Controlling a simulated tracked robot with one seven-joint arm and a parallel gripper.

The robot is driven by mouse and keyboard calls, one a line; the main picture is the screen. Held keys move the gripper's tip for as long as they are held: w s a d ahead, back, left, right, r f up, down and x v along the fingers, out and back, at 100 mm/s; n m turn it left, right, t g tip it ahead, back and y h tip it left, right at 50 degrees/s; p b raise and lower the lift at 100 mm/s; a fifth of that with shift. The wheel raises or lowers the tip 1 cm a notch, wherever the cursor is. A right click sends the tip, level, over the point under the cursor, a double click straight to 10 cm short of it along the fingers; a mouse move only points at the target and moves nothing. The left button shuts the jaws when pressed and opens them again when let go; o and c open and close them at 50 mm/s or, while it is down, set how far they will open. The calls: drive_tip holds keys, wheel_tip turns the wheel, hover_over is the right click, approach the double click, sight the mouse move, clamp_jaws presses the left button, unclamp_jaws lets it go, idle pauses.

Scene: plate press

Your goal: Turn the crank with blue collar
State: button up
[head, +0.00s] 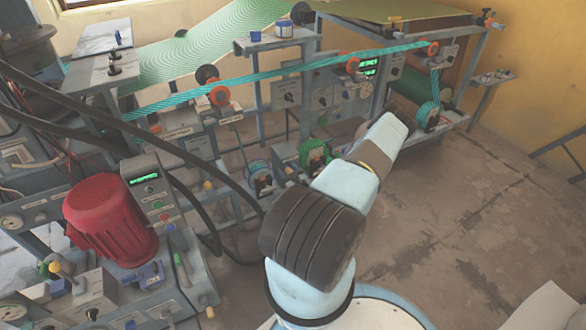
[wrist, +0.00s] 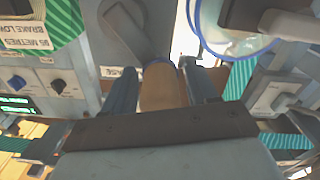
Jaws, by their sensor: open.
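In the wrist view a tan crank handle (wrist: 162,90) with a blue collar (wrist: 158,62) at its far end lies between the two fingers of my gripper (wrist: 163,86). The fingers are open, one on each side of the handle. I cannot tell whether either finger touches it. A grey crank arm (wrist: 130,32) runs up and left from the collar on a grey panel. In the head view my arm reaches up and right toward the machine. The fingertips and this crank are hidden there.
In the head view a red motor (head: 108,218) and black hoses (head: 135,122) stand left. Open floor (head: 455,235) lies right.

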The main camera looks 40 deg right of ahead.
drive_tip(key=shift+c, duration=0.3)
clamp_jaws()
